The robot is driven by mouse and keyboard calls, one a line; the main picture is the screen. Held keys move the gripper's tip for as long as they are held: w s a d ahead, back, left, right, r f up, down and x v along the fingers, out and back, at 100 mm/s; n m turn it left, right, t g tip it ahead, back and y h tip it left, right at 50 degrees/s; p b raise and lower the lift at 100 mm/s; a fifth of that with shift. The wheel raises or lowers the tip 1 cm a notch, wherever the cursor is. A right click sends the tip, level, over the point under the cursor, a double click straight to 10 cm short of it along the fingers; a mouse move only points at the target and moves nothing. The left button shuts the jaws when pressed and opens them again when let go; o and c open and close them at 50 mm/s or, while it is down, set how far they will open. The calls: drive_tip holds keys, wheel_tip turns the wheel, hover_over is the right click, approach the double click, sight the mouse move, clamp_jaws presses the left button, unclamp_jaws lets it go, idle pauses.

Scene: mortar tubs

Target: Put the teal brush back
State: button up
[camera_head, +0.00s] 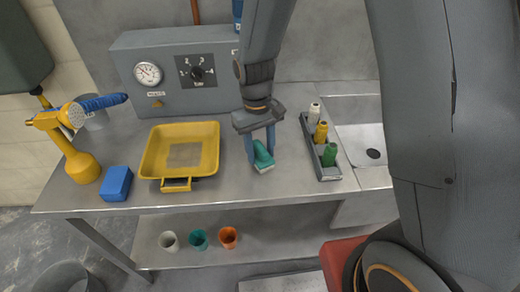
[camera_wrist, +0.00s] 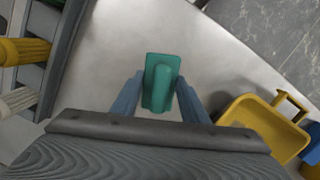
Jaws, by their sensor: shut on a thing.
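The teal brush (camera_head: 262,154) is between the fingers of my gripper (camera_head: 262,148), over the middle of the steel bench. Its pale bristle end points down at or just above the bench top; I cannot tell whether it touches. In the wrist view the teal brush (camera_wrist: 160,82) sits between the two blue-grey fingers of my gripper (camera_wrist: 160,98), which are shut on it. A grey rack (camera_head: 308,142) stands to the right of my gripper. It holds a white item (camera_head: 314,112), a yellow item (camera_head: 321,132) and a green item (camera_head: 329,155), all upright.
A yellow tray (camera_head: 152,152) and a blue block (camera_head: 116,184) lie to the left on the bench (camera_head: 225,190). A yellow tool with a blue handle (camera_head: 82,165) stands at the far left. A grey gauge panel (camera_head: 125,62) stands behind. Three cups sit on the lower shelf.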

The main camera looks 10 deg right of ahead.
sight(258, 144)
drive_tip(key=shift+f, duration=0.15)
drive_tip(key=o, duration=1)
drive_tip(key=shift+o, duration=0.2)
wheel_tip(258, 144, up, 12)
drive_tip(key=w+b, duration=0.1)
drive_tip(key=b, duration=0.2)
drive_tip(key=shift+w+a, duration=0.2)
drive_tip(key=shift+a, duration=0.05)
drive_tip(key=shift+a, duration=0.1)
